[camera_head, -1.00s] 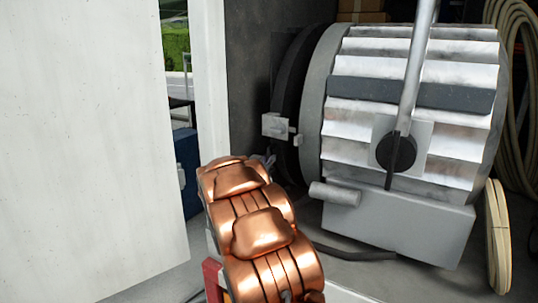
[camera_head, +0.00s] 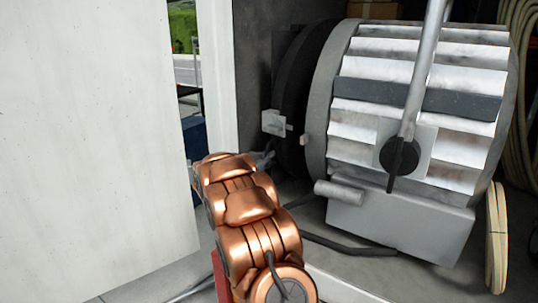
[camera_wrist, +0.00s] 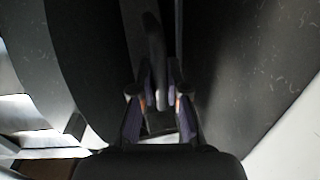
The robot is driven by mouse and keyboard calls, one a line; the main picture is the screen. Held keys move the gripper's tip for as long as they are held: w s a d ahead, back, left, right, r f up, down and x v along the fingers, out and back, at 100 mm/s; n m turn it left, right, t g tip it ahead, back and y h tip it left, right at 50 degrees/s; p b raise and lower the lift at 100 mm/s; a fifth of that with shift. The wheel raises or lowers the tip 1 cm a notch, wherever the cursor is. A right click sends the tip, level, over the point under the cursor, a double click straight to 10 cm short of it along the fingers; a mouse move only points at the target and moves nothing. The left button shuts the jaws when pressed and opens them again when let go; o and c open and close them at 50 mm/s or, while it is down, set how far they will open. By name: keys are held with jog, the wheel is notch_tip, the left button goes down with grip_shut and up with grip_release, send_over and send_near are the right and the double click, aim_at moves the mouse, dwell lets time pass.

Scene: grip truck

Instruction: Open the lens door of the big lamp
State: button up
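The big lamp (camera_head: 420,125) has a ribbed silver body and a grey front ring (camera_head: 318,105). Its dark round lens door (camera_head: 291,95) is at the left end, with a pale latch plate (camera_head: 274,123) on its edge. My gripper (camera_head: 265,158) is small and partly hidden beyond my copper arm, low beside the door. In the wrist view, my gripper's two fingers (camera_wrist: 160,95) stand apart on either side of a narrow dark upright tab (camera_wrist: 154,50) between dark curved surfaces. Small gaps seem to show beside the tab; firm contact is not clear.
A large white panel (camera_head: 85,150) fills the left, with a white post (camera_head: 216,75) beside it. A cable (camera_head: 345,245) lies on the floor below the lamp. Coiled hoses (camera_head: 521,90) hang at the right.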

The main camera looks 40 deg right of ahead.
jog(key=shift+o, duration=0.8)
jog(key=shift+w+a+f, duration=0.2)
jog(key=shift+a+f, duration=0.1)
jog(key=o, duration=0.3)
jog(key=shift+s+d+r, duration=0.15)
jog(key=shift+d, duration=0.05)
jog(key=v, duration=1.2)
